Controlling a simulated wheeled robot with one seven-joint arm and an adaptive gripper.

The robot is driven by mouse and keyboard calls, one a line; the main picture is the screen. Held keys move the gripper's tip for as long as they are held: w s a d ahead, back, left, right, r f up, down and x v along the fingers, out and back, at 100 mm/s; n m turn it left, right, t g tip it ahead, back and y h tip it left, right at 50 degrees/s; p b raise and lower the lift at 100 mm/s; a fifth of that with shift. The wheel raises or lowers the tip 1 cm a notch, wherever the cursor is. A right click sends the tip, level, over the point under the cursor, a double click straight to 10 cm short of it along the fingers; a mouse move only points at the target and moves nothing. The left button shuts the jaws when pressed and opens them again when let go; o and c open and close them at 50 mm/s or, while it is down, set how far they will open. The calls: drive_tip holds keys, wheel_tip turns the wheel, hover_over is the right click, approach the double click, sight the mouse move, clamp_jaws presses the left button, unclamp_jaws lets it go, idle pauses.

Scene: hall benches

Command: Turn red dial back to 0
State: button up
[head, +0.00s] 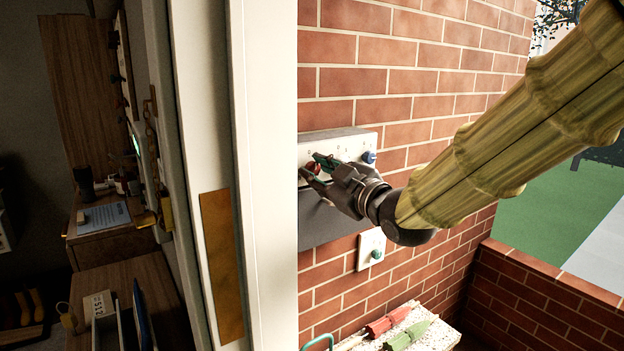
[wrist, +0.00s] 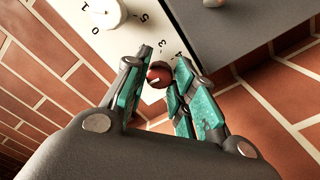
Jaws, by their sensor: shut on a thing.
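The red dial (head: 313,168) is on a pale panel (head: 345,146) mounted on the brick wall. In the wrist view the red dial (wrist: 158,73) sits between the two teal-padded fingers of my gripper (wrist: 160,84), which are shut on it. A pale mark shows on its face, but I cannot tell which number it points at. Numbers including 0, 5, 4 and 3 are printed on the panel (wrist: 128,32). In the head view my gripper (head: 316,172) reaches the panel from the right and partly covers the dial.
A blue knob (head: 369,157) is right of the red dial. A white knob (wrist: 103,12) shows in the wrist view. A small plate with a teal knob (head: 376,254) is below. A white door frame (head: 265,180) stands close on the left. Red (head: 388,321) and green (head: 408,335) folded items lie below.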

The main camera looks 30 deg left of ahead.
drive_tip(key=shift+s+a+r+n+b, duration=0.1)
drive_tip(key=shift+n+b, duration=0.25)
drive_tip(key=shift+n, duration=0.25)
drive_tip(key=o, duration=1)
drive_tip(key=shift+a, duration=0.1)
drive_tip(key=shift+d, duration=0.2)
drive_tip(key=v, duration=1.1)
drive_tip(key=shift+s+d, duration=0.15)
drive_tip(key=shift+d, duration=0.2)
